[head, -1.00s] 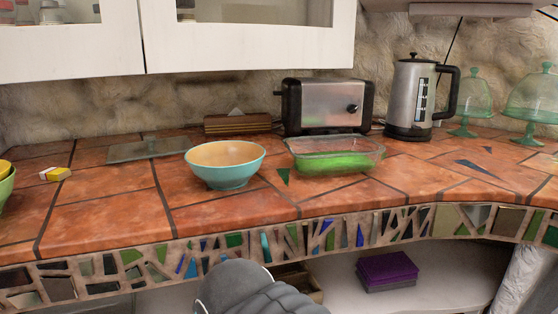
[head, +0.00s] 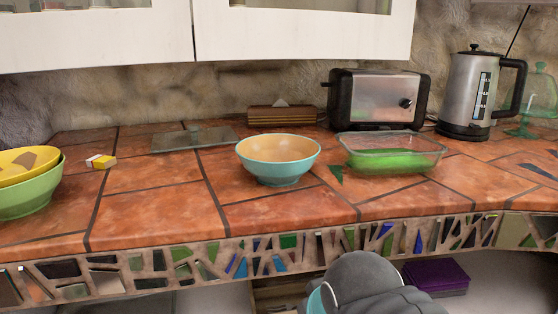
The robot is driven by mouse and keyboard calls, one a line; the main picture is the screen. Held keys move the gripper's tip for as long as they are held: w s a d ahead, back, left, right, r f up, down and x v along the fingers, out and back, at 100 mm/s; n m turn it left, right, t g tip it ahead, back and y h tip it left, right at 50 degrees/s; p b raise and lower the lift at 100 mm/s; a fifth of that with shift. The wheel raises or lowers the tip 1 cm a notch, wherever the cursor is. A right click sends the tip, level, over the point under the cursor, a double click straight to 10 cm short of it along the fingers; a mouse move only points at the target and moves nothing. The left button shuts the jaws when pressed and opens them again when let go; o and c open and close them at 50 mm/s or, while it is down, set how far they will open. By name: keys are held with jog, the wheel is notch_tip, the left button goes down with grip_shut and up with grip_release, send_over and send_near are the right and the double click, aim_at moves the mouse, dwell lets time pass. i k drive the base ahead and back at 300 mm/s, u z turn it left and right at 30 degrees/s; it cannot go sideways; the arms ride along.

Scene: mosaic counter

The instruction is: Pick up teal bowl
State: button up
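The teal bowl (head: 278,173), with a tan inside, stands upright on the orange tiled counter in the middle of the head view. It looks empty, and nothing touches it. A grey rounded part of my own arm shows at the bottom edge, below and in front of the counter's mosaic edge. My gripper's fingers are not in view.
A glass dish with green contents (head: 392,157) stands close right of the bowl. Behind are a toaster (head: 375,98), a kettle (head: 476,92) and a wooden holder (head: 281,115). Green and yellow bowls (head: 30,190) stand at left.

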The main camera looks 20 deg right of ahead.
aim_at(274, 159)
jog(key=z, duration=0.5)
jog(key=k, duration=1.15)
jog(key=z, duration=0.8)
jog(key=i, duration=0.4)
jog(key=u, duration=0.25)
